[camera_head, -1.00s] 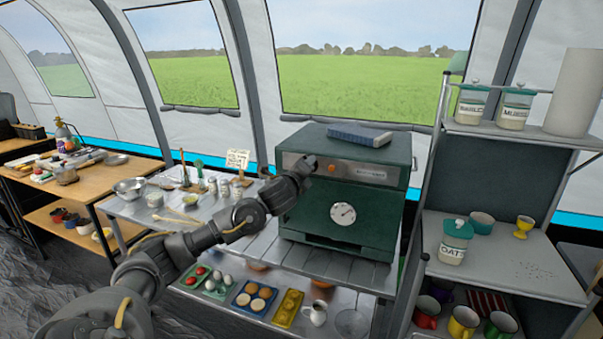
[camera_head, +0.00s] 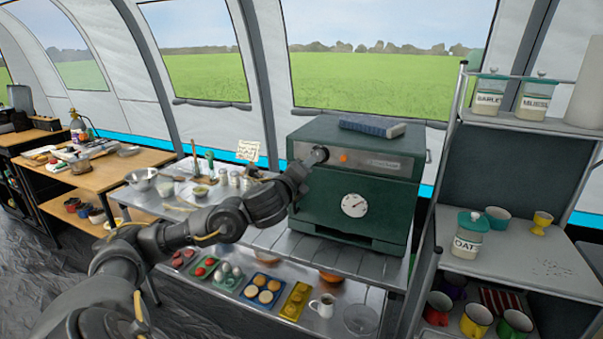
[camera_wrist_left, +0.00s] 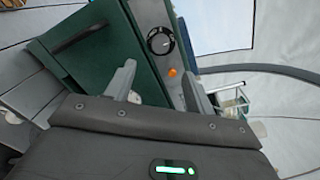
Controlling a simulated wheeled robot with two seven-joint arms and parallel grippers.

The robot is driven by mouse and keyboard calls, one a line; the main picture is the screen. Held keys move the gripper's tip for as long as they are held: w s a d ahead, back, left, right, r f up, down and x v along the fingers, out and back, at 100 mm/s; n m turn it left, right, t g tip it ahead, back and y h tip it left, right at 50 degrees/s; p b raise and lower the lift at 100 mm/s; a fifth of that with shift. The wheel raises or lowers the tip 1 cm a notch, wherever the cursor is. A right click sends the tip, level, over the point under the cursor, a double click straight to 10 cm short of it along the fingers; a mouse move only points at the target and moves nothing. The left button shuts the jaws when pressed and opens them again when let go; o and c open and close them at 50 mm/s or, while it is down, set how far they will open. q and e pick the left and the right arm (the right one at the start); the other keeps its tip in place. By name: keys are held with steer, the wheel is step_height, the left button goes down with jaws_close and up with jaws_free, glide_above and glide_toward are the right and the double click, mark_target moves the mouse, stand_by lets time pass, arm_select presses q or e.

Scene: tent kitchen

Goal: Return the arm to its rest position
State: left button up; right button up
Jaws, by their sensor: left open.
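My left arm (camera_head: 215,220) comes in from the lower left of the head view and reaches up to the left front of the green oven (camera_head: 375,185). Its wrist is in front of the panel's left end, just left of and below the dark knob (camera_head: 320,155). In the left wrist view, the left gripper (camera_wrist_left: 158,70) is open, with nothing between its fingers. The knob (camera_wrist_left: 160,40) and orange light (camera_wrist_left: 172,72) show beyond the fingertips, apart from them. In the head view the wrist hides the fingers. The right gripper is not in view.
The oven stands on a slatted metal table (camera_head: 270,240). Jars and bowls are left of it, and food trays and a white jug (camera_head: 323,306) are below. A metal shelf (camera_head: 520,255) with jars and mugs stands right. A wooden table (camera_head: 100,175) is far left.

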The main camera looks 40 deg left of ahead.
arm_select(q)
steer(key=shift+f, duration=0.1)
steer(key=s+d+f+n+g+h, duration=0.1)
steer(key=s+d+f+n+g, duration=0.2)
steer(key=f, duration=0.6)
steer(key=s+d+f+n+g+h, duration=0.1)
steer(key=s+d+f+n, duration=0.15)
steer(key=d+f, duration=0.4)
steer(key=s+d+f+n+g+h, duration=0.2)
steer(key=s+d+f, duration=0.15)
steer(key=f, duration=0.65)
steer(key=s+d+f+n+g+h, duration=0.1)
steer(key=s+d+f+n+g, duration=0.35)
steer(key=s, duration=0.75)
steer(key=s+d+f+n+g+h, duration=0.1)
steer(key=s+d+f+n+g, duration=0.1)
steer(key=s+d+f+n, duration=0.6)
steer(key=s+a+f+m+g, duration=0.1)
steer(key=s+f, duration=0.2)
steer(key=f, duration=1.1)
steer(key=s+a+f+g, duration=0.1)
steer(key=s+f, duration=0.1)
steer(key=f, duration=1.1)
steer(key=s+a+f, duration=0.3)
steer(key=s+f, duration=1.3)
steer(key=shift+s+f+m+g, duration=0.15)
steer(key=shift+s+m+g, duration=0.15)
steer(key=shift+s+g, duration=0.15)
